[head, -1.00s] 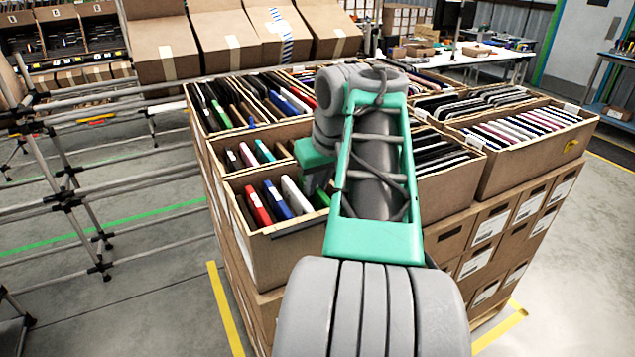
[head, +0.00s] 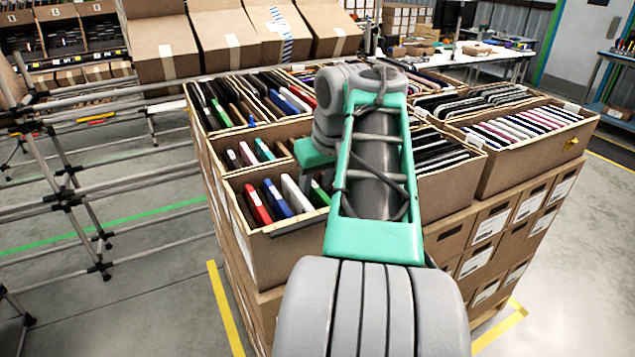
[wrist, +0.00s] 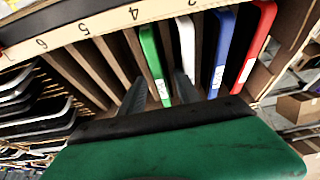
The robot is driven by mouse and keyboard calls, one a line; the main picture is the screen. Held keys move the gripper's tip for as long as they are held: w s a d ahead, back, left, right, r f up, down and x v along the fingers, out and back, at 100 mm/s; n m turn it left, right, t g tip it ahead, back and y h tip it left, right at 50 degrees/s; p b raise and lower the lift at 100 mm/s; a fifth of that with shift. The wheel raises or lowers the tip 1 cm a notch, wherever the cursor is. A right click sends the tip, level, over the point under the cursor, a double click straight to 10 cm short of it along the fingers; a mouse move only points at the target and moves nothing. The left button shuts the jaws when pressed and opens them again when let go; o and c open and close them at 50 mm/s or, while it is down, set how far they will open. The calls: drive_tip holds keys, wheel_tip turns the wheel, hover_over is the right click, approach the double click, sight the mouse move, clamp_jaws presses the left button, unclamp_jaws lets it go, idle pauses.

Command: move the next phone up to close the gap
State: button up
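The carton (head: 262,240) at the front left of the stack holds a row of phones between dividers. A red phone (head: 258,204), a blue phone (head: 277,199), a white phone (head: 297,194) and a green phone (head: 319,193) stand tilted in it. In the wrist view the green phone (wrist: 152,62) is nearest the label numbered 4, beside the white phone (wrist: 187,45), then the blue phone (wrist: 221,50) and red phone (wrist: 258,42). My gripper (wrist: 159,92) is open, its fingers apart on either side of the green phone's line. Contact cannot be told. In the head view my arm hides the fingers.
Slots left of the green phone in the wrist view look empty. A numbered label strip (wrist: 110,22) runs along the carton. A smaller compartment with phones (head: 247,153) lies behind. Cartons of dark devices (head: 442,155) stand right of my arm.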

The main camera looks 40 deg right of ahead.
drive_tip(key=p+v, duration=0.3)
drive_tip(key=v, duration=0.4)
drive_tip(key=shift+s+r+p, duration=0.2)
drive_tip(key=shift+r+p, duration=0.15)
drive_tip(key=shift+p, duration=0.05)
drive_tip(key=shift+a, duration=0.1)
wheel_tip(320, 180, up, 7)
drive_tip(key=p, duration=0.7)
